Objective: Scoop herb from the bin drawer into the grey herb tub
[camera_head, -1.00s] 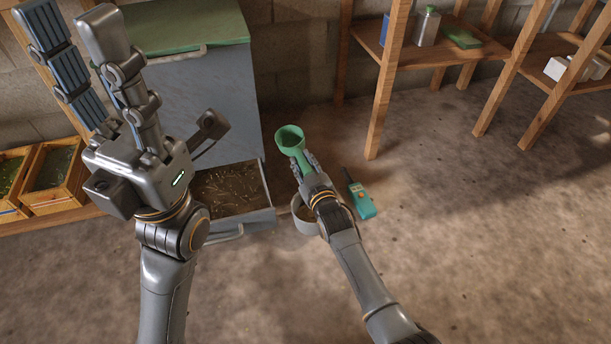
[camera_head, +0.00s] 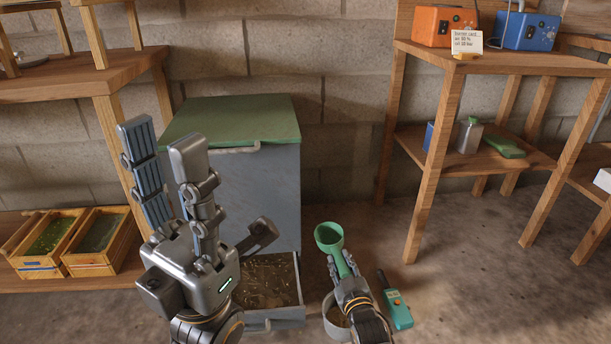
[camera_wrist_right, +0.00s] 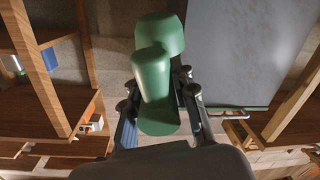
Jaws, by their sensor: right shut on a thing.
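The green scoop (camera_head: 329,238) is held in my right gripper (camera_head: 343,264), its bowl facing up with no herb visible inside. It also shows between the fingers in the right wrist view (camera_wrist_right: 152,75). The bin drawer (camera_head: 277,316) is pulled out from the grey bin and holds loose brown herb. The grey herb tub (camera_head: 331,326) stands on the floor right of the drawer, partly hidden by my right gripper; something brownish shows inside. My left gripper (camera_head: 160,140) is open and empty, pointing up in front of the bin.
The bin (camera_head: 262,180) has a green lid. A teal handheld device (camera_head: 398,308) is right of the tub. Wooden crates (camera_head: 97,243) sit at left. A wooden shelf (camera_head: 475,150) stands at right, a wooden rack (camera_head: 115,85) at left. Floor at lower right is clear.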

